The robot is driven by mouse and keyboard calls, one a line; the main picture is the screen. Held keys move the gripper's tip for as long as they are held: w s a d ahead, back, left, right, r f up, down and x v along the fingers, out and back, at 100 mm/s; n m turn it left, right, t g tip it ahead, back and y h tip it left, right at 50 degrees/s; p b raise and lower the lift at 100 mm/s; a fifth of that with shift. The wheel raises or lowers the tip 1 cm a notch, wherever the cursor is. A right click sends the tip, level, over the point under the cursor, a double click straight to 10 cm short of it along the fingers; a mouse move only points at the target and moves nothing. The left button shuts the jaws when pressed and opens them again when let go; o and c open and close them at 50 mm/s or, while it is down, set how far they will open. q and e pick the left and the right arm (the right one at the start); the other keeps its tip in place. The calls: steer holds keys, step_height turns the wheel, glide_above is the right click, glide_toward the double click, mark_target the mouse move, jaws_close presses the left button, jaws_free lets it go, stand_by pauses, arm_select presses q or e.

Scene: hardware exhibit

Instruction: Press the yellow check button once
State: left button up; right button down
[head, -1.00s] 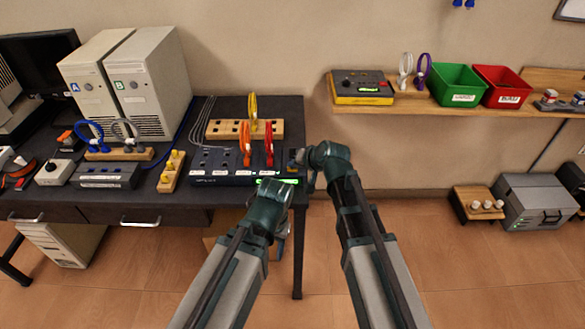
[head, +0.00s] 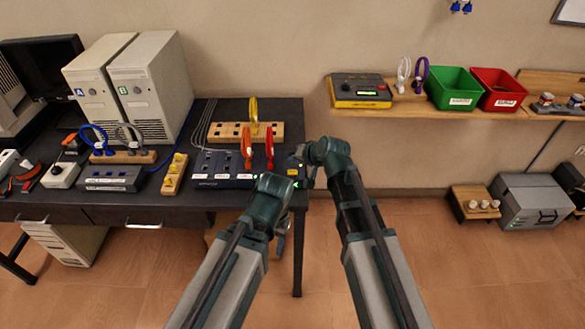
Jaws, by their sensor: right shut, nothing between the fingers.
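A dark patch panel (head: 215,166) with orange-red cable loops (head: 247,147) stands on the dark table. At its right end is a small yellowish patch (head: 292,172), perhaps the check button; it is too small to be sure. My right gripper (head: 298,156) is shut and empty, just above and beside that patch; I cannot tell whether it touches. My left arm's wrist (head: 270,190) is at the table's front right edge and covers part of the panel. Its fingers are hidden. A lit green spot (head: 297,184) shows beside this wrist.
A wooden cable rack (head: 230,133) stands behind the panel, and a wooden block with yellow pegs (head: 174,175) to its left. Two computer towers (head: 145,85) stand further left. A wall shelf (head: 420,106) on the right holds a yellow-grey device (head: 360,90) and bins.

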steer(key=shift+r+p, duration=1.05)
steer(key=shift+r, duration=0.4)
steer(key=shift+f, duration=0.1)
steer(key=shift+s, duration=0.1)
steer(key=s+d+f+n+g+h, duration=0.2)
steer(key=s, duration=0.6)
steer(key=s+d+f+n+g+h, duration=0.1)
steer(key=s+f+g+h, duration=0.1)
steer(key=s, duration=0.7)
steer(key=s+d+f+n+g+h, duration=0.2)
steer(key=s+g, duration=0.1)
steer(key=s, duration=0.5)
steer(key=shift+s+d+f+n+g+h, duration=0.25)
steer(key=shift+d+n+g+h, duration=0.05)
steer(key=shift+g+h, duration=0.1)
steer(key=shift+s+a, duration=0.1)
